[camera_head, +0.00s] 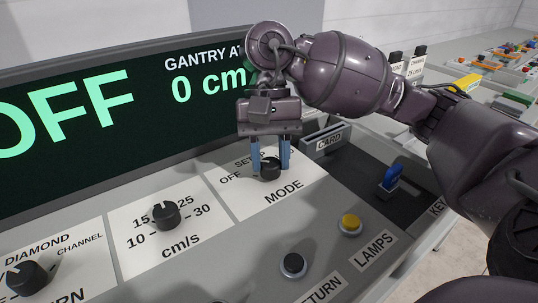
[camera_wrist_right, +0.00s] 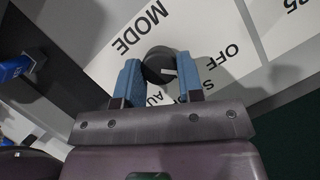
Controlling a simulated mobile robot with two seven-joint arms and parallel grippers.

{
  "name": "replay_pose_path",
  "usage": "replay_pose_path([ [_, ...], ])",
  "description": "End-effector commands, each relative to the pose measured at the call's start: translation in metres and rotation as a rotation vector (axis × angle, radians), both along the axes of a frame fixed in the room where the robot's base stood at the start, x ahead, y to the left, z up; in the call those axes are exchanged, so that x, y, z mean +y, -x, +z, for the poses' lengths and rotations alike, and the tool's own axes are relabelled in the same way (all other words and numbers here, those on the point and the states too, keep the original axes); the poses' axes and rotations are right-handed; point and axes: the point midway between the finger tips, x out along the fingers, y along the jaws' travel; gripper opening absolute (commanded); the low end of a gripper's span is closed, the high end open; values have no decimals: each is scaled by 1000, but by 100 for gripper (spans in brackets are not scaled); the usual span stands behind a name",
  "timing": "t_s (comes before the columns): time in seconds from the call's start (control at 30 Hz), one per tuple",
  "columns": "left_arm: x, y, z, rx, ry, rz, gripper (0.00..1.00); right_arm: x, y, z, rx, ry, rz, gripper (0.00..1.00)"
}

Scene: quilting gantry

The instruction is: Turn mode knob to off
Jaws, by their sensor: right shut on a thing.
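The mode knob (camera_head: 270,172) is a round black knob on a white label plate marked OFF, SETUP and a partly hidden third word, with MODE below. My right gripper (camera_head: 271,160) comes down over it from above, its two blue fingers on either side of the knob. In the right wrist view, the knob (camera_wrist_right: 158,65) sits between the fingers of the gripper (camera_wrist_right: 160,78), which is shut on it. A short white mark on the knob shows there, on the side of the labels; I cannot tell exactly which one it points to. My left gripper is not in view.
The display (camera_head: 120,110) reads OFF and gantry at 0 cm. The cm/s knob (camera_head: 165,214) and pattern knob (camera_head: 27,277) are to the left. A yellow lamps button (camera_head: 350,224), a black button (camera_head: 293,265) and a blue key (camera_head: 392,177) are nearby.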

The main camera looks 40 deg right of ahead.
Motion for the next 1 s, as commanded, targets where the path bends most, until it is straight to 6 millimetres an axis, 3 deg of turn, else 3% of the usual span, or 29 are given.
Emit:
replay_pose_path([
  [0.2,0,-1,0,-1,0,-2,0,0,0,0,-1,0,1,11],
  [0.23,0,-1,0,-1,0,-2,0,0,0,0,-1,0,1,38],
  [0.4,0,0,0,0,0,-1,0,0,0,0,-1,1,0,60],
  [0.77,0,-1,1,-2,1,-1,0,-1,-2,6,-3,0,-2,60],
  [1.0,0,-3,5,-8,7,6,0,-8,-14,43,-9,-1,-2,60],
])
